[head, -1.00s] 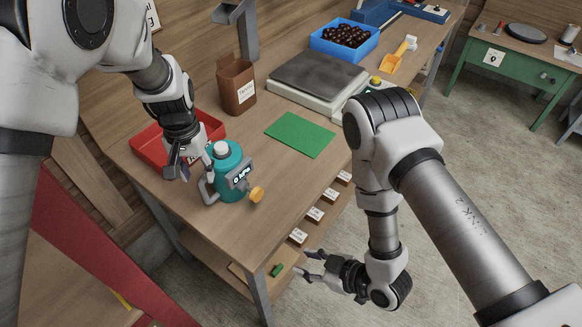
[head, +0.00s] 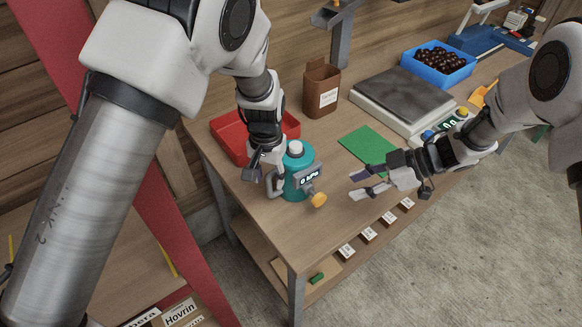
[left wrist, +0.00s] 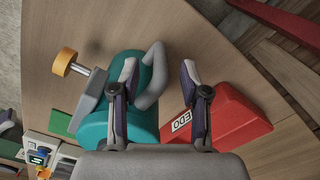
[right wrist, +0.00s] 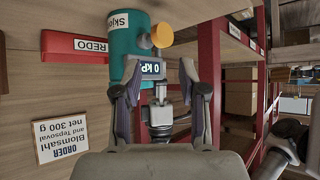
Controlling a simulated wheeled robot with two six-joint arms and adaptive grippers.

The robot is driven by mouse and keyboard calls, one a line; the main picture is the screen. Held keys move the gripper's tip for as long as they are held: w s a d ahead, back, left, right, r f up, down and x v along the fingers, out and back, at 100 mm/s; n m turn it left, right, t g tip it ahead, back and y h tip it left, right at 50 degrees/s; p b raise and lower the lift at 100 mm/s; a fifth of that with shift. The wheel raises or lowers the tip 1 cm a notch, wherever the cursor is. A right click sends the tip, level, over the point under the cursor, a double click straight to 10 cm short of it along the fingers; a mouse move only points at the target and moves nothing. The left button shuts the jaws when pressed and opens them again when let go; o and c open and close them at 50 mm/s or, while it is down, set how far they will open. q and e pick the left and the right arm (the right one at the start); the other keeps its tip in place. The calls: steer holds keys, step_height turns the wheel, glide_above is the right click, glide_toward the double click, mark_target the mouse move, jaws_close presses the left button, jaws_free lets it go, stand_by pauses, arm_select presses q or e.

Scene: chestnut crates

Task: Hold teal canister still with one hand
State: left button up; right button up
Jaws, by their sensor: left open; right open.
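The teal canister (head: 300,186) stands upright on the workbench, with a white cap, a grey side handle, a "0 kPa" display and an orange knob. My left gripper (head: 262,177) is open beside its handle side. In the right wrist view the canister (right wrist: 127,45) shows beyond the fingers (right wrist: 160,92).
A green mat (head: 362,146), brown carton (head: 320,92), scale (head: 402,98) and blue crate of chestnuts (head: 450,77) stand further back. The bench's front right edge is close to my right gripper.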

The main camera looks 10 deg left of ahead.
arm_select(q)
step_height(320, 180, down, 4)
steer(key=shift+r, duration=0.1)
jaws_close()
arm_select(e)
jaws_close()
stand_by(1.1)
